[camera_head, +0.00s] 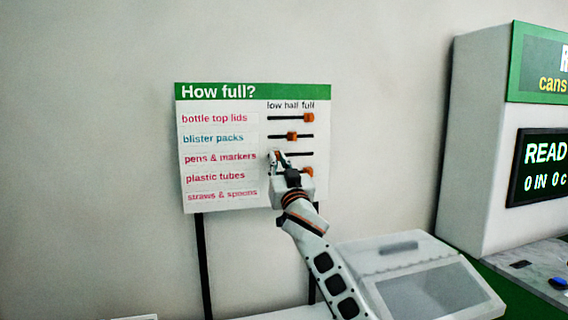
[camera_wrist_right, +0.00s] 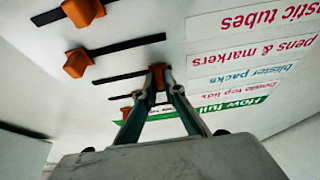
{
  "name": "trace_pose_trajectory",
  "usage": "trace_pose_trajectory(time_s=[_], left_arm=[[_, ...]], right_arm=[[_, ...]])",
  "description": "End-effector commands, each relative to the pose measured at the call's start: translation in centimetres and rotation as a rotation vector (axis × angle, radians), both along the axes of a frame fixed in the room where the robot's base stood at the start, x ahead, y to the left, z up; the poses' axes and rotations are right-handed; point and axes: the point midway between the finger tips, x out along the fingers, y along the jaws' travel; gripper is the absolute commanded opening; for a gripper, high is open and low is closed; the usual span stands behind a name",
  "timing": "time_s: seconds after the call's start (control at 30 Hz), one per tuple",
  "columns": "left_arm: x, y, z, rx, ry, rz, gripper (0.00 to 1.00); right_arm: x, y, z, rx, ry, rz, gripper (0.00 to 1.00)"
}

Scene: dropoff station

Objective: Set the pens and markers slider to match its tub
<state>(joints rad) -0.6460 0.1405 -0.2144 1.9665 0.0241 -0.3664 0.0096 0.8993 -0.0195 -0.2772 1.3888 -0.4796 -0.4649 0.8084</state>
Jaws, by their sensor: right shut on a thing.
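The "How full?" board (camera_head: 225,202) stands against the wall with labelled rows and slots marked low, half and full. My right gripper (camera_head: 277,157) is at the pens and markers row, near the low end of its slot (camera_head: 302,154). In the right wrist view, which shows the board upside down, my right gripper (camera_wrist_right: 158,88) is shut on the orange pens and markers slider knob (camera_wrist_right: 158,72). The pens & markers label (camera_head: 220,157) is readable. The pens and markers tub is not in view. My left gripper is not in view.
The bottle top lids knob (camera_head: 308,117) is at full and the blister packs knob (camera_head: 292,136) at half. The plastic tubes knob (camera_head: 308,172) is at full.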

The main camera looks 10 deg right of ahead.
Motion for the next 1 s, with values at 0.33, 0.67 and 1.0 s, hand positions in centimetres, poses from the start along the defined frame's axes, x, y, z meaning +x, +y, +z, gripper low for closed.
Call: trace_pose_trajectory(time_s=[0.33, 0.67, 1.0], left_arm=[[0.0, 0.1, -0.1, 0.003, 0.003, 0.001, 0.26], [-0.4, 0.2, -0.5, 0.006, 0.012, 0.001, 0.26], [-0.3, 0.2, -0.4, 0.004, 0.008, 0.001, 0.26]], right_arm=[[-0.1, 0.3, 0.2, 0.001, -0.003, 0.006, 0.26], [-0.2, 0.1, -0.1, 0.001, -0.001, 0.003, 0.26], [-4.5, 0.0, -2.0, 0.002, 0.000, 0.004, 0.26]])
